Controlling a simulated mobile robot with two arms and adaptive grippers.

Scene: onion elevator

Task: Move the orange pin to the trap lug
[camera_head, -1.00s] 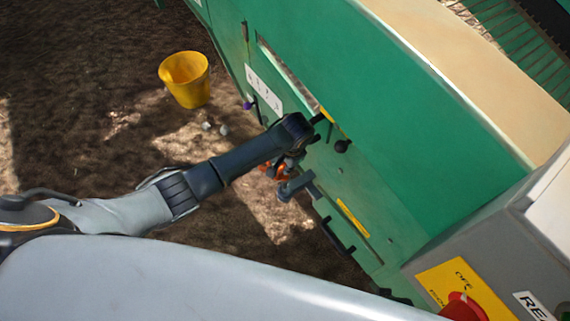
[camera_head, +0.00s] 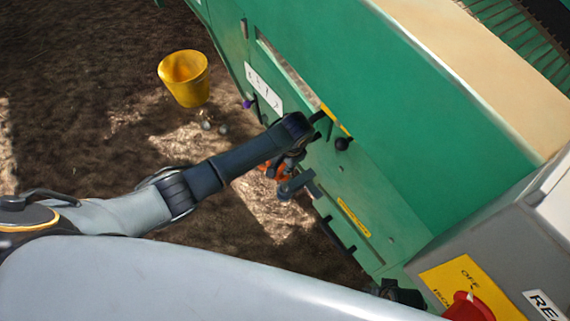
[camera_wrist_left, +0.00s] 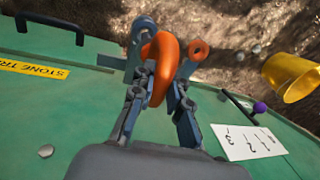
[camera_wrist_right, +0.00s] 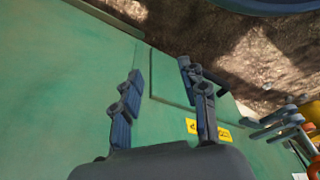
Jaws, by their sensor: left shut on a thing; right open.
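The orange pin (camera_wrist_left: 162,62) has a loop-shaped handle between the fingers of my left gripper (camera_wrist_left: 158,88), which is shut on it. In the head view the left gripper (camera_head: 291,163) is at the green panel, with orange showing beside it. A second orange ring-like part (camera_wrist_left: 198,49) is just right of the handle; I cannot tell whether it belongs to the pin. Grey-blue lug-like hardware (camera_wrist_left: 143,30) lies beyond the fingers and also shows in the head view (camera_head: 297,185). Which lug is the trap lug is unclear. My right gripper (camera_wrist_right: 160,82) is open and empty over the green panel.
A yellow label reading "STONE TR…" (camera_wrist_left: 35,68) is near a black handle (camera_wrist_left: 50,24) on the panel. A yellow bucket (camera_head: 186,80) stands on the ground. A grey control box (camera_head: 480,235) is at right.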

